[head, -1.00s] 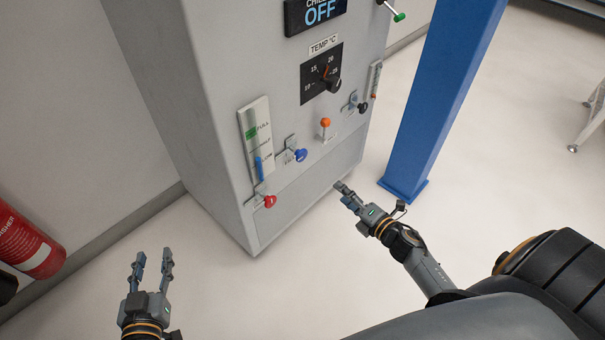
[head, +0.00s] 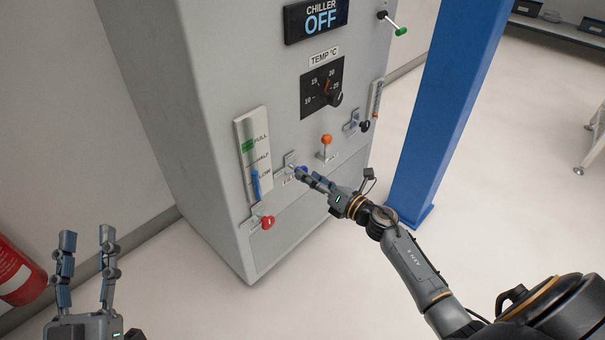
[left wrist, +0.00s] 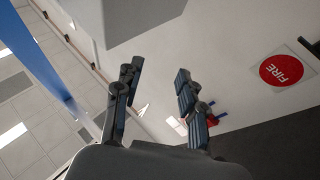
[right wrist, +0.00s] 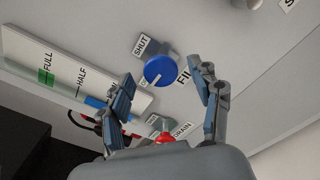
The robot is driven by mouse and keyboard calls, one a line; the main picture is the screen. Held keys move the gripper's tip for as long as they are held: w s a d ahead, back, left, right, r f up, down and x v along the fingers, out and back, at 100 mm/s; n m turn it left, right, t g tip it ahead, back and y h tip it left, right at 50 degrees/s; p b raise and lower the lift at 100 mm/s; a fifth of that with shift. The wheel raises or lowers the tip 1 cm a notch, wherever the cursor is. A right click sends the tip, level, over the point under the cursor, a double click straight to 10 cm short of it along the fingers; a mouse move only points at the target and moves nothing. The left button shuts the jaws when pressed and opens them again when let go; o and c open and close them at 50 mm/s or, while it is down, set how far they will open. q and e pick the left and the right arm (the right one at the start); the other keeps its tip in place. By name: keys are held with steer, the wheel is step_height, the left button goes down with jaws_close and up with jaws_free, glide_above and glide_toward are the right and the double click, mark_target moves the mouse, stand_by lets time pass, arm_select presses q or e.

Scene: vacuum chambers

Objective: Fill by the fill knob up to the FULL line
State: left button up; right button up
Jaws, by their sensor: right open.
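The blue fill knob (right wrist: 160,71) is on the chiller front, its FILL label beside it and a SHUT label above. In the head view it is mostly hidden behind my right fingers. My right gripper (head: 297,173) is open, its fingers pointing at the knob; in the right wrist view the fingertips (right wrist: 168,78) lie to either side of it, and I cannot tell if they touch. The level gauge (head: 252,150) has FULL, HALF and LOW marks, a green band at FULL, and a blue column (head: 256,184) reaching about LOW. My left gripper (head: 87,237) is open and empty, away from the panel.
The red drain knob (head: 267,222) sits below the gauge. An orange-tipped lever (head: 326,140) and a black knob (head: 364,125) are right of the fill knob. A blue post (head: 440,110) stands right of the chiller. A red extinguisher (head: 18,275) is at left.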

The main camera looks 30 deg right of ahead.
mark_target(296, 169)
steer(key=shift+x, duration=1.7)
arm_select(q)
steer(key=shift+s+r+t, duration=0.3)
steer(key=shift+r+t, duration=0.1)
steer(key=shift+r, duration=0.1)
steer(key=shift+s+r+t, duration=0.25)
steer(key=shift+r+t, duration=0.15)
steer(key=shift+r, duration=0.1)
